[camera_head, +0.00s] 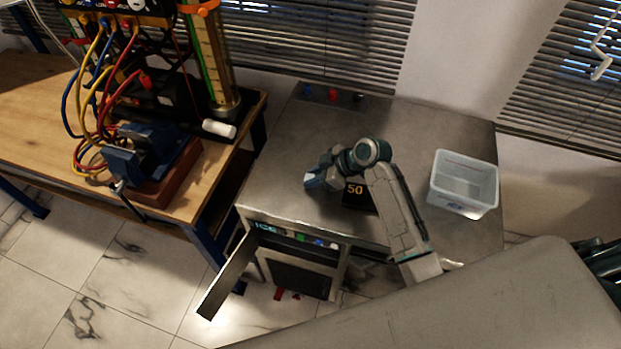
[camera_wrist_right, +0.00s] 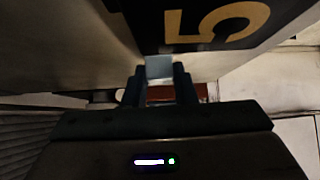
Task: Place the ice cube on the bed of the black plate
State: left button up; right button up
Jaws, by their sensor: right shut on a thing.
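My right gripper (camera_head: 313,181) is over the grey metal counter, just left of the black plate. In the right wrist view the gripper (camera_wrist_right: 159,82) is shut on a small pale, translucent ice cube (camera_wrist_right: 159,67) held between its fingertips. The black plate (camera_head: 356,203), marked with a yellow "50", lies on the counter, partly covered by my right arm. In the right wrist view the plate (camera_wrist_right: 148,22) shows close beyond the cube, with a large "5" on it. Whether the cube touches anything below cannot be told. My left gripper is not in view.
A clear plastic bin (camera_head: 464,184) stands at the counter's right. Below the counter's front, a compartment marked ICE (camera_head: 296,272) has its door (camera_head: 228,279) open. A wooden bench (camera_head: 35,100) with a vise and cables stands left. The counter's back is mostly clear.

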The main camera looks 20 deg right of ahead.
jog(key=shift+r+b, duration=0.45)
jog(key=shift+r, duration=0.15)
notch_tip(320, 180, up, 2)
jog(key=shift+r+b, duration=0.15)
jog(key=shift+b, duration=0.55)
jog(key=s+b, duration=0.1)
jog(key=s, duration=0.4)
jog(key=s+b, duration=0.1)
jog(key=s, duration=0.4)
jog(key=s+r+b, duration=0.1)
jog(key=s+b, duration=0.1)
jog(key=s, duration=0.2)
jog(key=shift+s+d+r, duration=0.1)
jog(key=shift+s, duration=0.3)
jog(key=w+d+r+m+t+h, duration=0.3)
jog(key=w+r+m+h, duration=0.4)
jog(key=w+m, duration=0.5)
notch_tip(320, 180, up, 2)
jog(key=shift+w+t+h, duration=0.4)
jog(key=shift+w+t, duration=0.15)
jog(key=shift+t, duration=0.15)
